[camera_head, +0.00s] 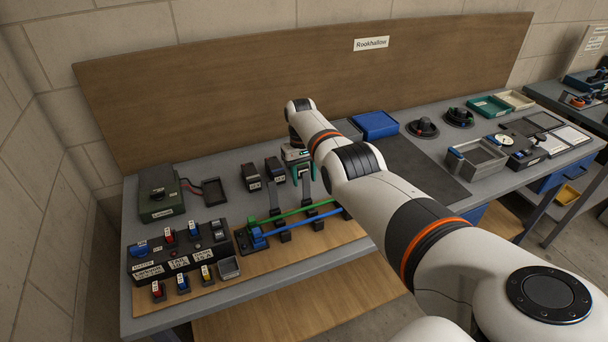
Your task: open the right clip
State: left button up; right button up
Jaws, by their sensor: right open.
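A green tube (293,213) and a blue tube (298,226) run side by side across the wooden board on the bench. Two dark clips sit along them, the left clip (284,236) and the right clip (317,225). A tall dark strip stands behind each: the left strip (275,197) and the right strip (307,189). Whether these strips are the clips' lids is hard to tell. My right gripper (304,172) is open with teal fingers pointing down, at the top of the right strip. Contact cannot be made out. My left gripper is not in view.
Two black labelled blocks (251,178) stand behind the tubes. A switch box (178,254) with coloured levers is at the left, a dark green case (160,193) behind it. A blue box (375,125) and a grey tray (477,158) are farther right. My right arm covers the middle of the bench.

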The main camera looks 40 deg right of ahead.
jog(key=shift+r, duration=0.15)
jog(key=shift+r, duration=0.35)
notch_tip(320, 180, up, 11)
jog(key=w+b, duration=0.1)
jog(key=shift+d, duration=0.15)
jog(key=shift+w, duration=0.1)
